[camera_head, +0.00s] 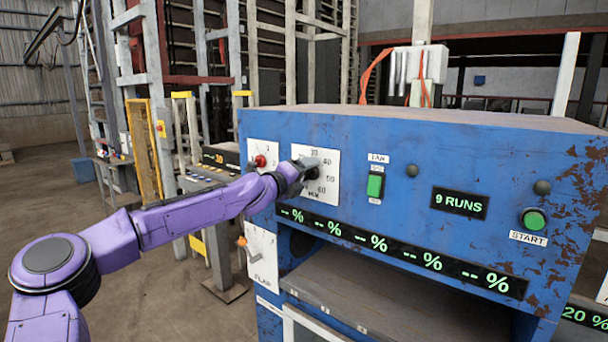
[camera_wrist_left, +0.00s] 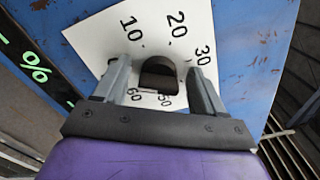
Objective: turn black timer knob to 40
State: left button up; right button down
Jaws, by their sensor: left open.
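The black timer knob (camera_wrist_left: 157,75) sits on a white dial plate (camera_wrist_left: 95,40) marked 10, 20, 30, 50 and 60 in the left wrist view. The 40 is hidden there behind a finger. In the head view the plate (camera_head: 327,196) shows 40, 50 and 60 to the right of the gripper, and the knob is mostly hidden. My left gripper (camera_head: 308,168) is at the plate. In the left wrist view its open fingers (camera_wrist_left: 163,84) stand on either side of the knob, with gaps visible. I cannot tell which number the knob points to. My right gripper is out of view.
The blue machine front (camera_head: 400,215) also carries a red knob (camera_head: 260,161), a green fan switch (camera_head: 375,185), a green start button (camera_head: 534,220) and a "9 RUNS" display (camera_head: 460,203). An orange flap lever (camera_head: 242,242) is below left. Open floor lies at left.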

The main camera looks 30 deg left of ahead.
pick_arm(q)
jog(key=c, duration=1)
jog(key=shift+o, duration=0.2)
jog(key=shift+m, duration=0.3)
